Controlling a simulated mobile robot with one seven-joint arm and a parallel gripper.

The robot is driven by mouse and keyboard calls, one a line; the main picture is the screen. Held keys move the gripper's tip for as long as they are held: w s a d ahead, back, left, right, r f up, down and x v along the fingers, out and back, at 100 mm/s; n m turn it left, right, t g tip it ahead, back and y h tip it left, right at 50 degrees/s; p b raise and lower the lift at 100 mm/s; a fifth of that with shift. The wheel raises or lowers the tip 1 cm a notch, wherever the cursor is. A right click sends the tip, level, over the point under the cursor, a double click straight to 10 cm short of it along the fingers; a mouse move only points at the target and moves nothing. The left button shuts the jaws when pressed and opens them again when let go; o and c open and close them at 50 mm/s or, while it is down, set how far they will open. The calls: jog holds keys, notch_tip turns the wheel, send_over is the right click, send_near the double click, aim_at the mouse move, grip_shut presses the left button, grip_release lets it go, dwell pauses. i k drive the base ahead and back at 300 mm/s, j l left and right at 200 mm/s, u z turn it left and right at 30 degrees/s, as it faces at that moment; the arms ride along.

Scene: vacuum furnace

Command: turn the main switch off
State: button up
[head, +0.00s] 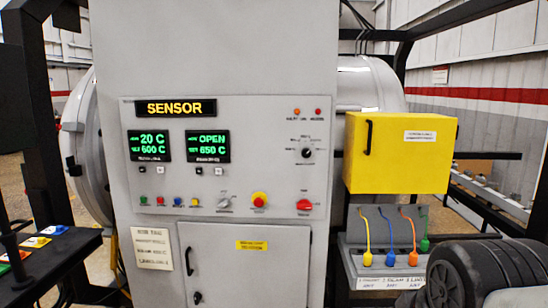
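A red rotary knob (304,205), which looks like the main switch, sits at the lower right of the grey control panel (280,140) in the head view. The small label above it is too small to read, and I cannot tell its set position for sure. A red mushroom button on a yellow base (259,199) is to its left. A grey selector knob (225,203) is further left. My gripper's fingers do not show in this view, and nothing is seen touching the red knob.
The SENSOR display (175,108) and two green-lit readouts are on the panel. A grey cabinet door (245,270) is below. A yellow box (400,155) with a black handle juts out at right, above several coloured cables. A dark side bench (50,260) is at left.

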aim_at(304, 204)
jog(key=i+j, duration=0.2)
jog(key=i, duration=0.2)
jog(key=i+j, duration=0.15)
jog(key=i, duration=0.3)
